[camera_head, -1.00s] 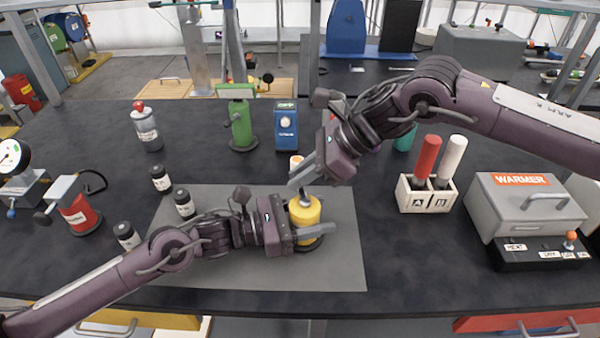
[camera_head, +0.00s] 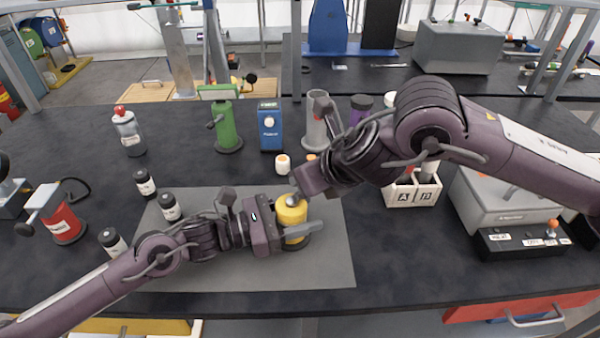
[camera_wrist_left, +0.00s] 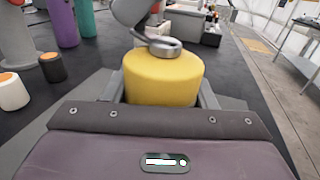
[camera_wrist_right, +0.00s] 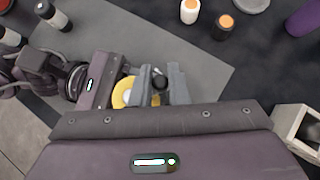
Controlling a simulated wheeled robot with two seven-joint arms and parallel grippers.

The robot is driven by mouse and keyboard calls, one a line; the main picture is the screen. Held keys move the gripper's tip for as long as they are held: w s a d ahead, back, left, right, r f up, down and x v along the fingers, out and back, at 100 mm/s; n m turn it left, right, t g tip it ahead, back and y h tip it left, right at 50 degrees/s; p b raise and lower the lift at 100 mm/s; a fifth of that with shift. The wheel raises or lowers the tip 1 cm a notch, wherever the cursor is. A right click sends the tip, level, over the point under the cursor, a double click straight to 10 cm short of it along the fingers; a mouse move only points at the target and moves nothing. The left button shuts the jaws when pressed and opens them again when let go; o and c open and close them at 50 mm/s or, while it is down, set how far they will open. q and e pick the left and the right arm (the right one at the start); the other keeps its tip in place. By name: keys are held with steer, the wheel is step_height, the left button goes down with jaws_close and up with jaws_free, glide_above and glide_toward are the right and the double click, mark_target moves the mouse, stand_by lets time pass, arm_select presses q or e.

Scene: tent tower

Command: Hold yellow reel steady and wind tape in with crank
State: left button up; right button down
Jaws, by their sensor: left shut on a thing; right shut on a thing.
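The yellow reel (camera_head: 291,216) stands upright on the grey mat (camera_head: 330,262). My left gripper (camera_head: 293,232) is shut around the reel's body from the left, with a finger on each side, as the left wrist view (camera_wrist_left: 163,80) also shows. My right gripper (camera_head: 298,197) is above the reel, reaching in from the right. In the right wrist view its fingers (camera_wrist_right: 163,85) are closed on the dark crank knob (camera_wrist_right: 159,83) over the reel's top. The grey crank arm shows across the top in the left wrist view (camera_wrist_left: 160,45). The tape itself cannot be made out.
A green reel stand (camera_head: 226,127), a blue box (camera_head: 270,126) and a small white bottle (camera_head: 282,165) stand behind. The A/B holder (camera_head: 400,192) and the grey warmer (camera_head: 480,200) are at right. The front of the mat is clear.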

arm_select(q)
steer(key=shift+f, duration=0.1)
arm_select(e)
steer(key=shift+s+d+f+m+t+h, duration=0.1)
steer(key=shift+s+d+m+t+h, duration=0.3)
steer(key=shift+m+h, duration=0.9)
steer(key=shift+s+a+r+m+t+h, duration=0.1)
steer(key=shift+s+m+h, duration=0.65)
steer(key=shift+m, duration=0.95)
steer(key=shift+s+d+f+m+t+h, duration=0.1)
steer(key=shift+s+d+m+t+h, duration=0.15)
steer(key=shift+m+h, duration=1.15)
steer(key=shift+m, duration=0.3)
steer(key=shift+d, duration=0.1)
steer(key=c, duration=1.4)
jaws_free()
steer(key=v, duration=1.2)
steer(key=shift+d, duration=0.1)
